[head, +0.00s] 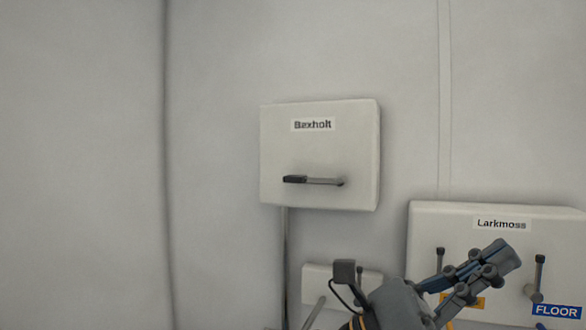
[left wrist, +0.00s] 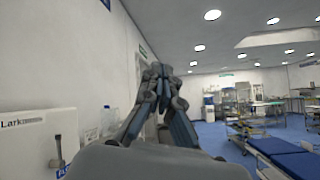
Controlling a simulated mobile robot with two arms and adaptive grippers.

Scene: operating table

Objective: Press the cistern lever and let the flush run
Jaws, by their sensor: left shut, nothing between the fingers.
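A white wall box labelled "Baxholt" (head: 350,145) hangs in the middle of the head view. Its lever (head: 322,181), with a dark grip at the left end, lies about level across the front. My left gripper (head: 507,257) is shut and empty, below and to the right of this box and clear of the lever. It overlaps the front of the "Larkmoss" box in the head view. In the left wrist view the closed fingers (left wrist: 156,72) point ahead along the wall. My right gripper is not in view.
The "Larkmoss" box (head: 440,222) has upright levers (head: 539,270) and a blue "FLOOR" label (head: 556,310). A smaller white box (head: 315,272) sits under Baxholt, partly hidden by my arm. A blue operating table (left wrist: 285,155) stands far right in the wrist view.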

